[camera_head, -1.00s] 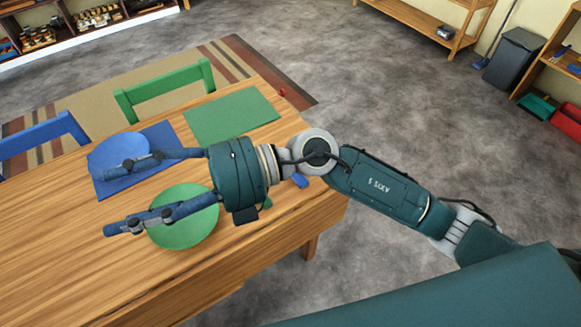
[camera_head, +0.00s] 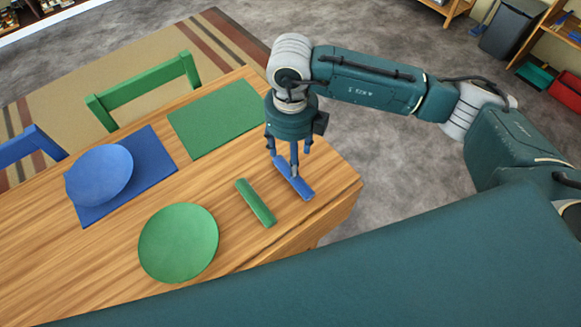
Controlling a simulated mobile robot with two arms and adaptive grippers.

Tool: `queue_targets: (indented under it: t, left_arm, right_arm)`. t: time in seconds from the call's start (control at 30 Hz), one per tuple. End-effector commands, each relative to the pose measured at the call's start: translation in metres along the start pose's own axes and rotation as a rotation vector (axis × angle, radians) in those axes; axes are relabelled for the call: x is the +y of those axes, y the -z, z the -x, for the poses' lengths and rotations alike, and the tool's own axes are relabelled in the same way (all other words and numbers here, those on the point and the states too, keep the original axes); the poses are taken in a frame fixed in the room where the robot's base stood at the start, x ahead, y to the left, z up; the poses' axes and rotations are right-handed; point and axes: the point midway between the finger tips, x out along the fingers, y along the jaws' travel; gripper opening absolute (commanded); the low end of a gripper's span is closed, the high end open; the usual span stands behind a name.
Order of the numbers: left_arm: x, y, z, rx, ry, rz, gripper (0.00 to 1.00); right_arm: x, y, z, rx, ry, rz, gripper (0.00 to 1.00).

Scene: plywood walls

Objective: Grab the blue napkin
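The blue napkin (camera_head: 299,186) is a narrow rolled strip lying near the right end of the wooden table. My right gripper (camera_head: 287,152) points down over its far end. Its fingers are spread apart, so it is open. One finger overlaps the napkin in the picture; I cannot tell whether it touches. The far end of the napkin is partly hidden by the fingers. My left gripper is not in view.
A green rolled napkin (camera_head: 256,203) lies just left of the blue one. A green plate (camera_head: 178,243), a blue plate (camera_head: 99,175) on a blue mat (camera_head: 150,155) and a green mat (camera_head: 217,119) are on the table (camera_head: 40,262). Green (camera_head: 143,90) and blue (camera_head: 30,146) chairs stand behind.

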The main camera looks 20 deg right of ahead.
Motion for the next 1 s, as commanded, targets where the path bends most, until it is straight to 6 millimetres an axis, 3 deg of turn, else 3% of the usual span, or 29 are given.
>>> queue_targets:
  t: [0.1, 0.37, 0.6, 0.93, 1.0]
  left_arm:
    - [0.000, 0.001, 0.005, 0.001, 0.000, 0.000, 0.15]
    - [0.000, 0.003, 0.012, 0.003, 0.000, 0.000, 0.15]
    - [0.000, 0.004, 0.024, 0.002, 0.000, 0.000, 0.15]
    - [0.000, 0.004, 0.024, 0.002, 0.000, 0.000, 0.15]
    - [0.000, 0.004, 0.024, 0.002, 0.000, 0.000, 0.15]
  right_arm:
    - [0.001, 0.001, -0.019, 0.003, -0.002, 0.001, 0.61]
    - [0.002, 0.001, -0.040, 0.003, -0.002, 0.001, 0.61]
    - [0.004, 0.002, -0.075, 0.002, -0.003, 0.001, 0.61]
    - [0.004, 0.001, -0.085, -0.001, -0.003, 0.003, 0.61]
    - [0.004, 0.001, -0.084, -0.001, -0.003, 0.002, 0.47]
